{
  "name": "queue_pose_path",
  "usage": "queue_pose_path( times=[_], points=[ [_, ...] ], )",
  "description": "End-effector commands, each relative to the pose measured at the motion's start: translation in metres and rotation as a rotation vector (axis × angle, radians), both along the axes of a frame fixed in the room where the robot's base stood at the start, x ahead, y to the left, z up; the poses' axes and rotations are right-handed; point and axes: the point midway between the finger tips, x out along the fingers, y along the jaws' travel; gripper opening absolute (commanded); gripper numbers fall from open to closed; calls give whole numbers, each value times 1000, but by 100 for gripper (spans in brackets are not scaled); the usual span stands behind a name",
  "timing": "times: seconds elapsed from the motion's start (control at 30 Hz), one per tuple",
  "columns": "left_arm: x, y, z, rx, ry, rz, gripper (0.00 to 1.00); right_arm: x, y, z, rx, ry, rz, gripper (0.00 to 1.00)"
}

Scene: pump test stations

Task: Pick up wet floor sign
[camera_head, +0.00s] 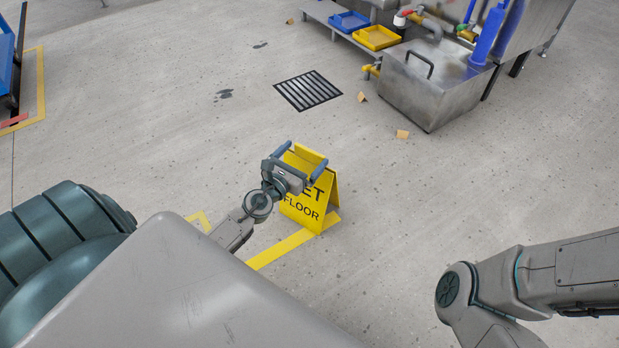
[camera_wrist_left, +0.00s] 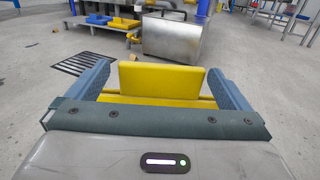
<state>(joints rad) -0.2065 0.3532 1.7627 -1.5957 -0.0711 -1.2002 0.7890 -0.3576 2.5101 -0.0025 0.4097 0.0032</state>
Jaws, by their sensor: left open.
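The yellow wet floor sign (camera_head: 305,207) stands upright on the floor in the head view, its black lettering partly covered by my left gripper. My left gripper (camera_head: 303,160) is open at the top of the sign, its two blue-grey fingers spread apart. In the left wrist view the sign's yellow top (camera_wrist_left: 160,80) shows between the open fingers of my left gripper (camera_wrist_left: 160,88), with a gap on either side. I cannot tell whether a finger touches it. My right arm shows at the lower right of the head view, but its gripper is out of view.
A black floor drain grate (camera_head: 308,91) lies beyond the sign. A metal tank (camera_head: 432,88) stands at the upper right, beside a bench with a blue tray (camera_head: 349,21) and a yellow tray (camera_head: 377,38). Small tan pieces (camera_head: 402,134) lie near the tank. Yellow floor tape (camera_head: 280,249) runs by the sign.

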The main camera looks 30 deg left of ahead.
Motion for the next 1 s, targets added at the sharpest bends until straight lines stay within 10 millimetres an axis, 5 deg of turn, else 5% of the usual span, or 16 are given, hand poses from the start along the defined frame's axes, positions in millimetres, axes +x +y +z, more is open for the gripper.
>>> queue_pose_path(
  times=[0.3,0.63,0.93,1.0],
  points=[
    [42,-2,-3,-2,-2,1,100,1,0,-1,-1,5,-3,36],
    [49,-3,-3,-1,-1,-1,100,3,0,-3,-2,13,-7,36],
    [49,-3,-3,-1,-1,-1,43,3,0,-3,-5,13,-9,36],
    [49,-3,-2,-1,-2,-1,42,3,0,-2,-5,13,-9,36]
  ],
)
